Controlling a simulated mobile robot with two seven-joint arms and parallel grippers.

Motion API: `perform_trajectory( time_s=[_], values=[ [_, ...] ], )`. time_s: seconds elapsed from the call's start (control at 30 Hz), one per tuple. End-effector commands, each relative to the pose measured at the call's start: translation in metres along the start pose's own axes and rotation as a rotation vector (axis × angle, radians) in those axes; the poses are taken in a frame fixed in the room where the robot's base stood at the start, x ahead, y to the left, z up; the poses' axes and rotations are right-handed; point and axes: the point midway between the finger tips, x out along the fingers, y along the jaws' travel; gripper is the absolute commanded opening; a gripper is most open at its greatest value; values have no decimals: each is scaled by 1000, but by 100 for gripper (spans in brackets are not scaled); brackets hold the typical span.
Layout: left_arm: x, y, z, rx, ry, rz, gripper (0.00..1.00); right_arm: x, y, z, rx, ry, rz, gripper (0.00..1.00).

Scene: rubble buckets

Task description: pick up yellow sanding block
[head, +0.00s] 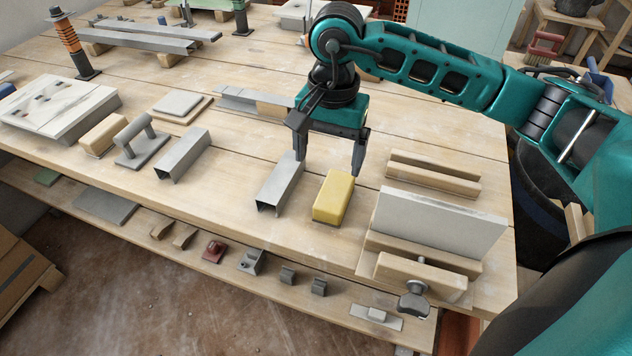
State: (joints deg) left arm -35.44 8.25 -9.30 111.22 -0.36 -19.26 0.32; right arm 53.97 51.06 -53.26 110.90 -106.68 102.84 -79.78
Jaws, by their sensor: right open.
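The yellow sanding block (334,198) lies flat on the wooden workbench, right of the middle of the head view. My right gripper (329,168) points down over the bench just behind the block, its two fingers apart and nothing between them. The right finger is close to the block's far end; I cannot tell how high the fingertips are above the bench. The left finger is near the far end of a grey metal channel (279,187). My left gripper is not in view.
A clamp with an upright grey board (440,219) and a wooden strip (434,176) stand right of the block. Left of the channel are another channel (183,155), a grey float (137,142) and a tan block (103,134). Bare bench (230,190) lies between the two channels.

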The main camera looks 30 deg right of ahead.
Motion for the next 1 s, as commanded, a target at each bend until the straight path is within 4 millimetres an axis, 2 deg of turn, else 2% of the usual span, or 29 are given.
perform_trajectory(
  time_s=[0.13, 0.4, 0.73, 1.0],
  values=[
    [0, 0, 0, 0, 0, 0, 53, 4, 4, -8, -5, 32, 20, 89],
    [-2, 2, 5, -2, -10, 3, 53, 54, 6, -8, -5, 29, 20, 89],
    [-3, 2, 5, -2, -12, 3, 53, 84, 8, -9, -4, 28, 19, 89],
    [-4, 2, 4, -2, -12, 3, 53, 122, 11, -10, -5, 28, 16, 89]
  ],
)
